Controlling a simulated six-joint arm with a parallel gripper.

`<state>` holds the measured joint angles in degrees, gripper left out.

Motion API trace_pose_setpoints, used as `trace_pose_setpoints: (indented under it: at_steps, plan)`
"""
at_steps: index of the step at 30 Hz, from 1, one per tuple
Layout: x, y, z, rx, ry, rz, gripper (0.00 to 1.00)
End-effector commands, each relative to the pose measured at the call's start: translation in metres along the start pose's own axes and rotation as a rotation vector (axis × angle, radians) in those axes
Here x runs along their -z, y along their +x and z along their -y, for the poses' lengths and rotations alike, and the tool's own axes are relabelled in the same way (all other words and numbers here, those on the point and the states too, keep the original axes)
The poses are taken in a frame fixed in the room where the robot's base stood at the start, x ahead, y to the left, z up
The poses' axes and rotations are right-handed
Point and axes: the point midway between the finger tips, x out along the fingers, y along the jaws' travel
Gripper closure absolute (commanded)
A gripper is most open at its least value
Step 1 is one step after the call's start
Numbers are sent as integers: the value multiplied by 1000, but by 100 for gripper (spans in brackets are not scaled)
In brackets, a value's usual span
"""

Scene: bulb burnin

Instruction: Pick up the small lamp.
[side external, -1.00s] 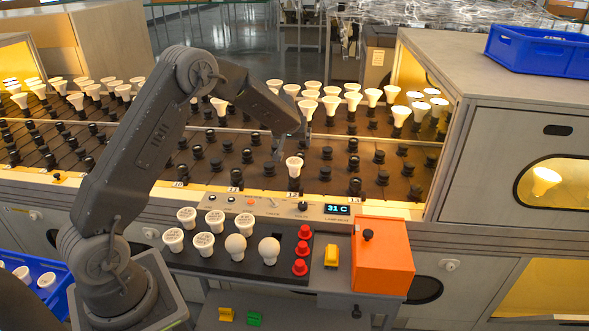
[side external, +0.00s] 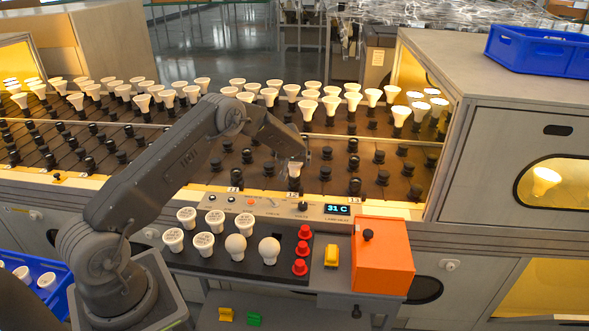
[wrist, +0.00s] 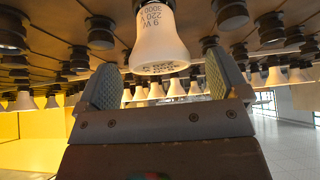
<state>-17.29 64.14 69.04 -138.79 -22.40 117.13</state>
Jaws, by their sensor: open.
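The small lamp (side external: 294,172) is a white bulb standing in a dark socket in the front row of the rack, by the label 12. In the wrist view the lamp (wrist: 158,42) appears upside down, with "9 W 3000 220 V" printed on its body. My gripper (side external: 297,160) is right at the lamp in the side view, partly covering its top. In the wrist view my gripper (wrist: 164,80) is open, its two padded fingers on either side below the lamp's wide end, with gaps visible. Contact is not visible.
Empty dark sockets (side external: 354,187) stand close on both sides. Rows of white lamps (side external: 331,103) stand behind. In front are a control panel with a display (side external: 338,209), a tray with several bulbs (side external: 269,250), red caps (side external: 300,267) and an orange box (side external: 384,258).

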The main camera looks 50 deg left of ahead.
Motion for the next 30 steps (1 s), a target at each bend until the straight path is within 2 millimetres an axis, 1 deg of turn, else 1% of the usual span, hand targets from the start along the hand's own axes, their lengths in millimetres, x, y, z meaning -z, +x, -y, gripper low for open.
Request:
trace_pose_setpoints:
  at_steps: [1,3,6,14,30]
  plan:
    - [0,8,0,1,0,0,7]
    - [0,14,0,1,0,0,7]
    - [0,20,0,0,0,0,7]
    - [0,20,0,0,0,0,8]
    - [0,20,0,0,0,0,60]
